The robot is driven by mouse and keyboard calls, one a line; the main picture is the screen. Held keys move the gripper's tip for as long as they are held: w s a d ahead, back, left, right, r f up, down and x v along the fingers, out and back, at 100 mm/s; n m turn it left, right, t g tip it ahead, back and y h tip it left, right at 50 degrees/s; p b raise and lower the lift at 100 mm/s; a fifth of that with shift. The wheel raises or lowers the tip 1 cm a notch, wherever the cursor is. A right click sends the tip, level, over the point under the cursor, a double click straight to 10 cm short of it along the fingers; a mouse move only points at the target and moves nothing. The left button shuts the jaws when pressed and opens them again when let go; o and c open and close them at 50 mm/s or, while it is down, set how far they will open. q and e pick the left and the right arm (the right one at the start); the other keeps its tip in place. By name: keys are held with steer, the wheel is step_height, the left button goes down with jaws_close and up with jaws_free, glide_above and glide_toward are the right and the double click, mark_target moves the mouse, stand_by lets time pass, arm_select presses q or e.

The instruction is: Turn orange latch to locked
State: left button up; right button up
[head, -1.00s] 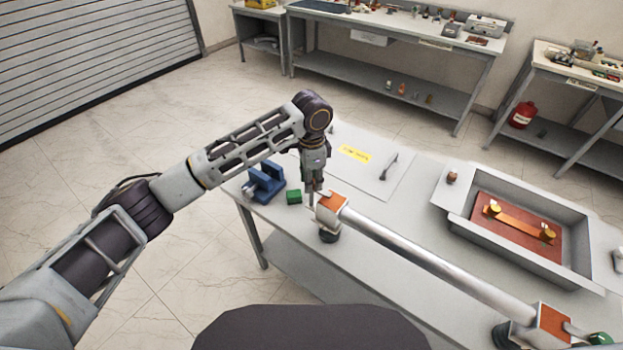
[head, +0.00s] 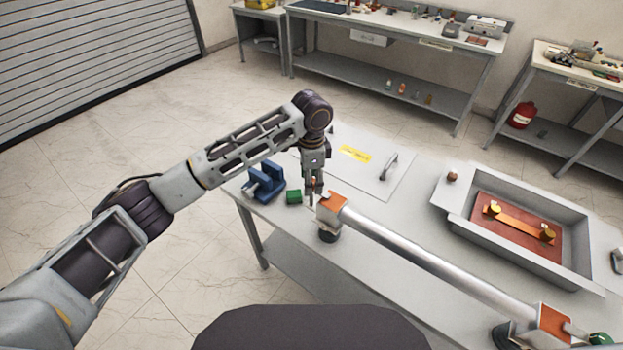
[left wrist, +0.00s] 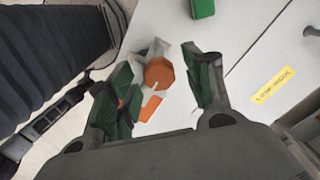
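The orange latch (left wrist: 158,73) is a round orange knob with a pale mark, seen from above in the left wrist view. A gap shows at the right finger; contact at the left finger is unclear. In the head view my left gripper (head: 314,194) partly hides the knob.
A blue vise (head: 266,182) and a green block (head: 294,197) stand left of the gripper. A flat panel with a yellow label (head: 355,154) lies behind it. A grey tray (head: 459,222) with an orange bar is at right.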

arm_select(q)
step_height(320, 180, up, 12)
stand_by(1.1)
stand_by(0.5)
